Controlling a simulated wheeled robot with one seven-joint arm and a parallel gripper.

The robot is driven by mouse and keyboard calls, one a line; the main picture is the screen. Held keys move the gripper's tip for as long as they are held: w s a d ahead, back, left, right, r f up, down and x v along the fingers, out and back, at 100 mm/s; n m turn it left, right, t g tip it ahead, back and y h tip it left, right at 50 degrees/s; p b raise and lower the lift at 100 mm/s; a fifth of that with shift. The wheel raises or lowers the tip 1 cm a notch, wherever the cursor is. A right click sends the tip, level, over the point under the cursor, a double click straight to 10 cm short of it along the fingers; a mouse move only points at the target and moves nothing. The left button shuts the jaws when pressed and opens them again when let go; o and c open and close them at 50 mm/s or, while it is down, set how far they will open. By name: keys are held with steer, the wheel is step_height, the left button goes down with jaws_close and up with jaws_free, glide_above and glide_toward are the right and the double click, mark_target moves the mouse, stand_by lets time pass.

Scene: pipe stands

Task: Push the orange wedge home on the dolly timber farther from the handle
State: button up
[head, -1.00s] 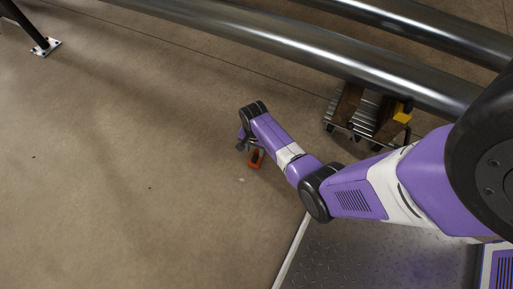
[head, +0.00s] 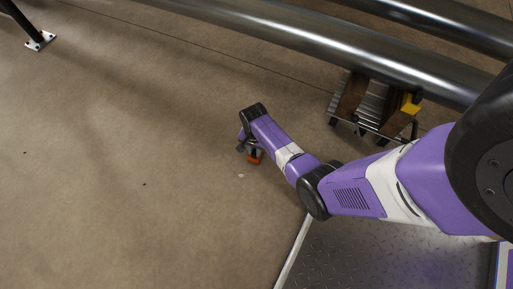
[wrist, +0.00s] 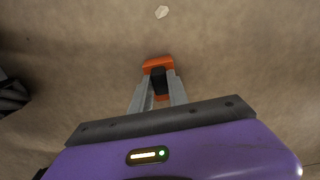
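My gripper (head: 247,149) hangs above bare floor, left of the dolly and apart from it. In the wrist view, its grey fingers (wrist: 160,82) are closed around an orange wedge (wrist: 158,64) with a dark part between the fingertips. The orange wedge also shows just below the gripper in the head view (head: 255,158). The dolly (head: 371,103) stands under the near pipe, with a left brown timber (head: 351,95) and a right brown timber (head: 392,112). I cannot tell clearly which part is the handle.
A large steel pipe (head: 300,42) crosses above the dolly, with another pipe (head: 430,25) behind it. A dark stand leg with a white foot plate (head: 40,41) is at upper left. The floor between is clear. A pale chip (wrist: 161,12) lies on the floor.

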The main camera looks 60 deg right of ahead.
jaws_close()
steer(key=shift+r, duration=0.1)
steer(key=shift+r+p, duration=2.95)
steer(key=shift+p, duration=0.15)
